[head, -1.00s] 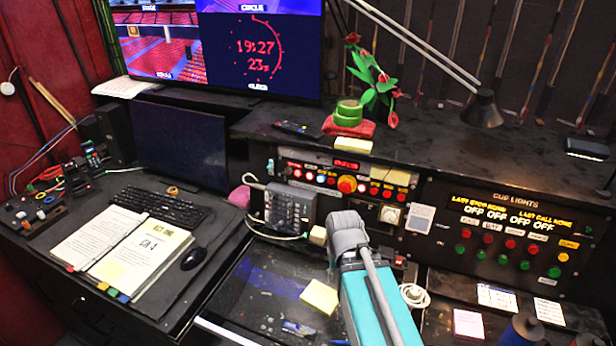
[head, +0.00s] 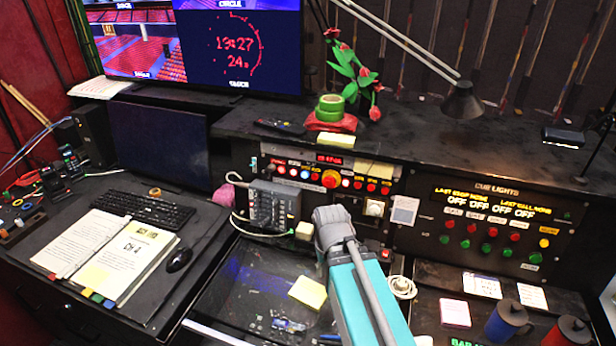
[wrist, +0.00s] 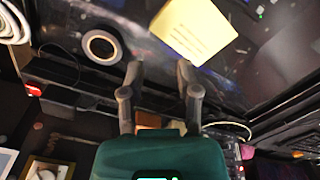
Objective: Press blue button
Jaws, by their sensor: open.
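The button row (head: 338,179) is on the black control panel below the shelf, with red, white and other small lit buttons and a larger red-orange one. In the wrist view my gripper (wrist: 159,75) is open and empty, pointing at dark desk surface. No blue button shows clearly in the wrist view.
A grey phone-like unit (head: 272,205) stands left of my wrist. A yellow note pad (head: 308,292) lies on the dark desk; a yellow pad also shows in the wrist view (wrist: 194,31). The cue lights panel (head: 490,230) is at right. Mugs (head: 507,322) stand at front right.

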